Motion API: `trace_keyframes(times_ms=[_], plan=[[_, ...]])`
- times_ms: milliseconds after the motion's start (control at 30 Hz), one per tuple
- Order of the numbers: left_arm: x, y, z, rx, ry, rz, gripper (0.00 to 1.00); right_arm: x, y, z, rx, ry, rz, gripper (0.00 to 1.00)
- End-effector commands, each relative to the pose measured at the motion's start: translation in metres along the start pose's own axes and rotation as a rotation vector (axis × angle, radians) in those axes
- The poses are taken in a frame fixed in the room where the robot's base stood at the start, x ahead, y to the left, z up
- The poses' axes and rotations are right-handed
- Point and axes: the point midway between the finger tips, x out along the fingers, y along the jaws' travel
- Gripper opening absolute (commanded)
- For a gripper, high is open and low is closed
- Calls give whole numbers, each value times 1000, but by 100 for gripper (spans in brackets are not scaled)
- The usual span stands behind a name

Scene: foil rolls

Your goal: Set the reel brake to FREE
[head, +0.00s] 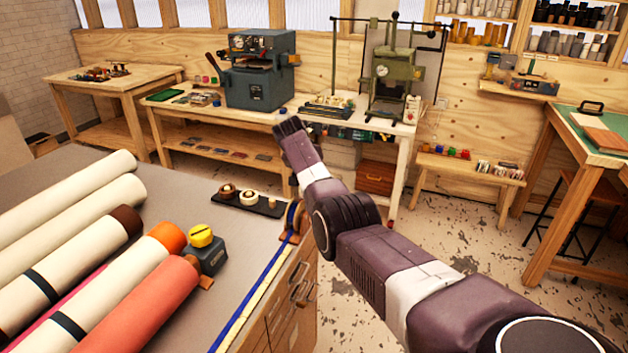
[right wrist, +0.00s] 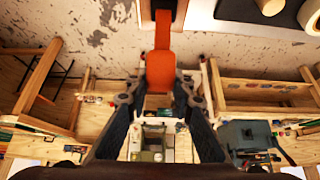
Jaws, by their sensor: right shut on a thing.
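My right gripper (right wrist: 159,88) is shut on an orange lever (right wrist: 162,48) in the right wrist view, with its fingers on either side of the lever's broad end. The lever runs from there to a dark part at the top of that view. In the head view my right arm reaches over the floor past the table corner. A reel (head: 292,218) with a dark blue and tan rim sits at the table edge, partly behind my arm. No brake marking is readable. My left gripper is not in view.
Large rolls (head: 140,290) lie on the grey table (head: 180,180), beside a dark box with a yellow top (head: 204,248). A black rack (head: 270,208) holds small rolls. A workbench with machines (head: 262,85) stands at the back. Open floor (head: 440,235) lies right of the table.

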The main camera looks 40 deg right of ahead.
Motion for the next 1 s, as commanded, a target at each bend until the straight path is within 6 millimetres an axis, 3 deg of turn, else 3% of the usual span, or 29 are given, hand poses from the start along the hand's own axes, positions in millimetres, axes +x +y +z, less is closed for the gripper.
trace_keyframes(times_ms=[67, 100, 267, 667, 1000], plan=[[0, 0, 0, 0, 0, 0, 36, -1, 0, -1, 2, 2, -2, 0], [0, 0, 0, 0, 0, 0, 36, -1, 0, -1, 2, 2, -2, 25], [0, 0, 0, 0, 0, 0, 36, 0, 0, -1, 2, 2, -1, 41], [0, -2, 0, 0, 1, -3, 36, -4, 0, -1, 0, 2, 0, 41], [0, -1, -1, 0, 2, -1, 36, -39, -1, -1, 1, 4, -3, 41]])
